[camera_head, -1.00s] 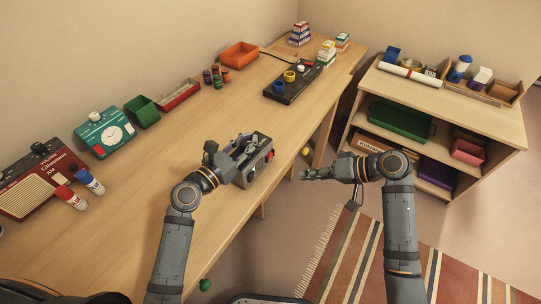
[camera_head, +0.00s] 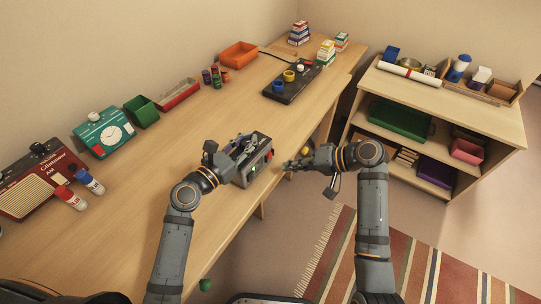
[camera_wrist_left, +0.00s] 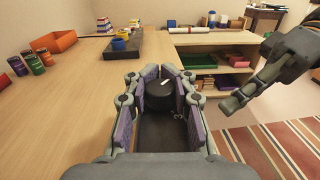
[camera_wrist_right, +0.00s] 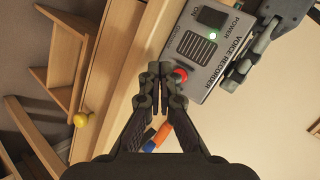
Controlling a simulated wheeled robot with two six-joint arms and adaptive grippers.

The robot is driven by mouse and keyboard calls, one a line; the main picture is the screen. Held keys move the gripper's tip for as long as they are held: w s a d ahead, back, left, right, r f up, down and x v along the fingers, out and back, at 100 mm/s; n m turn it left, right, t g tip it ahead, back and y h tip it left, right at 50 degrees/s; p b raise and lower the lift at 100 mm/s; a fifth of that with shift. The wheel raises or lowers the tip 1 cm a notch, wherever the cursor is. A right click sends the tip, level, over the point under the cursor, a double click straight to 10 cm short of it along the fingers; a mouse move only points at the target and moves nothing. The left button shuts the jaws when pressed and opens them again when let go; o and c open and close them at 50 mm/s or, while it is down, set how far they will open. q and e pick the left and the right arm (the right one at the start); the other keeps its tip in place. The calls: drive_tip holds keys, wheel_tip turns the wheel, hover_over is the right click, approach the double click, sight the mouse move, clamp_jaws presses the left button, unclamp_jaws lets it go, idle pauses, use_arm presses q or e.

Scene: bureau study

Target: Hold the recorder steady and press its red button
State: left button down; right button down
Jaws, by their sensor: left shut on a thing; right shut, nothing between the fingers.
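The grey voice recorder (camera_head: 243,180) stands near the desk's front edge. Its dark top shows between the pads in the left wrist view (camera_wrist_left: 160,131). My left gripper (camera_head: 246,144) is shut on the recorder from above. Its front face (camera_wrist_right: 199,68) shows in the right wrist view, with a lit green light and a power switch beside the word ON. The red button (camera_wrist_right: 181,76) is partly covered by my right fingertips. My right gripper (camera_wrist_right: 160,72) is shut and empty. In the head view its tips (camera_head: 286,165) are a short gap from the front face.
The desk (camera_head: 185,130) is bare around the recorder. A black panel with coloured knobs (camera_head: 293,88) lies farther back. A radio (camera_head: 38,190), a teal timer (camera_head: 103,133) and bins line the wall. A shelf unit (camera_head: 455,95) stands right, above a striped rug (camera_head: 400,255).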

sight(270, 156)
drive_tip(key=shift+w+a, duration=0.4)
drive_tip(key=shift+a, duration=0.3)
drive_tip(key=shift+w+a, duration=0.4)
drive_tip(key=shift+a, duration=0.25)
drive_tip(key=shift+a, duration=0.1)
idle(0.4)
drive_tip(key=shift+w+a, duration=0.15)
drive_tip(key=shift+a, duration=0.1)
